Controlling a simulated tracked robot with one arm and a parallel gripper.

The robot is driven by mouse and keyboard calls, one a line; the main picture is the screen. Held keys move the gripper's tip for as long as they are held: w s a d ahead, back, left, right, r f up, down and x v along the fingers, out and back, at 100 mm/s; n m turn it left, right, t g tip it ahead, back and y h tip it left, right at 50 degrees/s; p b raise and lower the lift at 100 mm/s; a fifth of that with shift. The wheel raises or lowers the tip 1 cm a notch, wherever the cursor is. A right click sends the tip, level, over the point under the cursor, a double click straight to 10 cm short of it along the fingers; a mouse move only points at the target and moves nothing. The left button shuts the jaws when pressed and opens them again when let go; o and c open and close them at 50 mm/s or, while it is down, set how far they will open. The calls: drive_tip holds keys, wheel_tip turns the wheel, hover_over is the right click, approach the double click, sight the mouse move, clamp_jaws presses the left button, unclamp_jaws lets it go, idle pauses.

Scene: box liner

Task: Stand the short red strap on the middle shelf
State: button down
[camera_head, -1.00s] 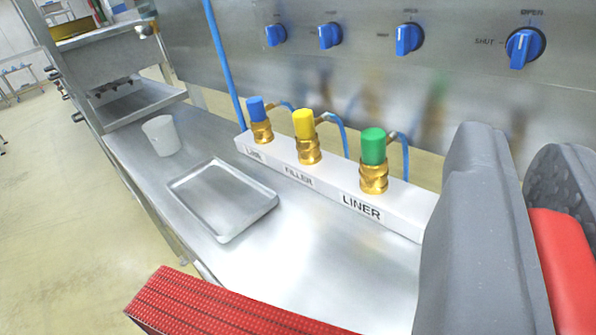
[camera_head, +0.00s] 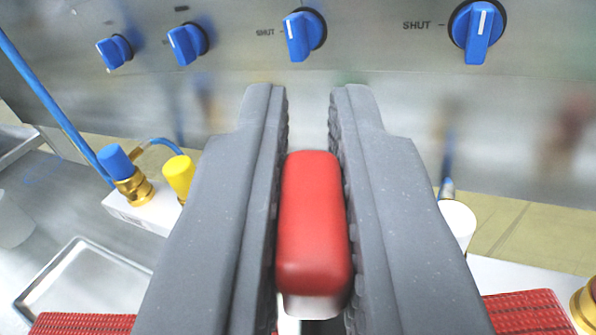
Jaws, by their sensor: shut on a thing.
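My gripper (camera_head: 312,130) is in the middle of the view, its two grey ribbed jaws pointing ahead. It is shut on a smooth red block-like piece with rounded edges, which I take for part of the short red strap (camera_head: 314,222). A pale underside shows at its near end. Woven red bands show at the bottom left (camera_head: 85,324) and bottom right (camera_head: 528,312). The jaws hide whether these bands join the held piece. I cannot make out the middle shelf.
A steel panel with blue knobs (camera_head: 304,35) stands ahead. Blue-capped (camera_head: 120,165) and yellow-capped (camera_head: 178,177) fittings stand left on a white rail. A metal tray (camera_head: 85,275) lies lower left. A white-capped fitting (camera_head: 458,222) and a brass fitting (camera_head: 588,305) are at right.

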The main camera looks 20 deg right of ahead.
drive_tip(key=shift+w+d, duration=0.1)
drive_tip(key=shift+w, duration=0.1)
wheel_tip(320, 180, down, 4)
drive_tip(key=shift+w+r+b, duration=0.1)
drive_tip(key=shift+b, duration=0.25)
drive_tip(key=shift+r, duration=0.1)
drive_tip(key=c, duration=1.5)
unclamp_jaws()
drive_tip(key=v, duration=1.2)
